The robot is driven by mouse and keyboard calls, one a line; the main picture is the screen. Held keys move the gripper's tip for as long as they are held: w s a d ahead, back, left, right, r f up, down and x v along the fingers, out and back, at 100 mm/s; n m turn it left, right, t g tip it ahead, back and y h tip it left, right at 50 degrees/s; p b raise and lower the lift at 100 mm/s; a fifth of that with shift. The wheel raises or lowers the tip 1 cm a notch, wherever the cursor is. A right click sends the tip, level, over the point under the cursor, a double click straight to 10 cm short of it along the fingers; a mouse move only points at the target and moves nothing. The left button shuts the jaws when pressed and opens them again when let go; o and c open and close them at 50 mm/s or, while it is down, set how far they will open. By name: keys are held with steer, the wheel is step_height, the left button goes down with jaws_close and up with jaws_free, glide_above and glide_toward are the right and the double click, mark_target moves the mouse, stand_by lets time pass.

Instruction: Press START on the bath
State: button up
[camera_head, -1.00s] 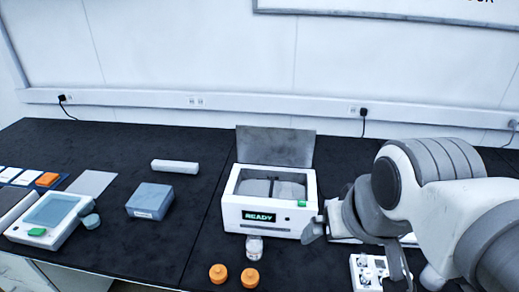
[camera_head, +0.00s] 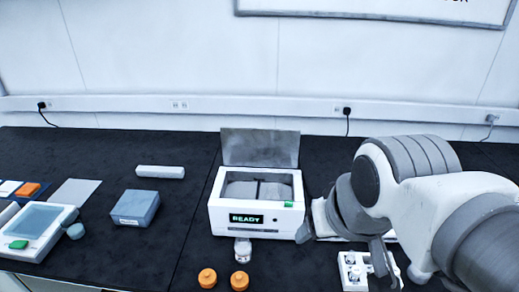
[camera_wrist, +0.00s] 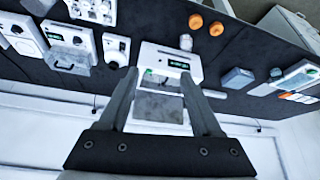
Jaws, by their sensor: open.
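The bath (camera_head: 258,218) is a white box with its grey lid (camera_head: 260,148) raised at the back and grey contents inside. Its front display (camera_head: 246,218) reads READY. A small green button (camera_head: 288,204) sits at the upper right of its front. My gripper (camera_head: 345,243) is beside the bath's right side in the head view. In the wrist view, my open, empty gripper (camera_wrist: 160,78) has its two fingers spread, with the bath (camera_wrist: 158,54) beyond and between them. The green button (camera_wrist: 148,71) shows near the left finger. I cannot tell any contact.
A clear vial (camera_head: 243,249) stands in front of the bath, with two orange caps (camera_head: 207,278) nearer me. A blue-grey box (camera_head: 135,207) and a white device with a screen (camera_head: 40,228) are to the left. White equipment (camera_head: 362,270) is below my arm.

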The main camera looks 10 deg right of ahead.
jaws_close()
stand_by(1.4)
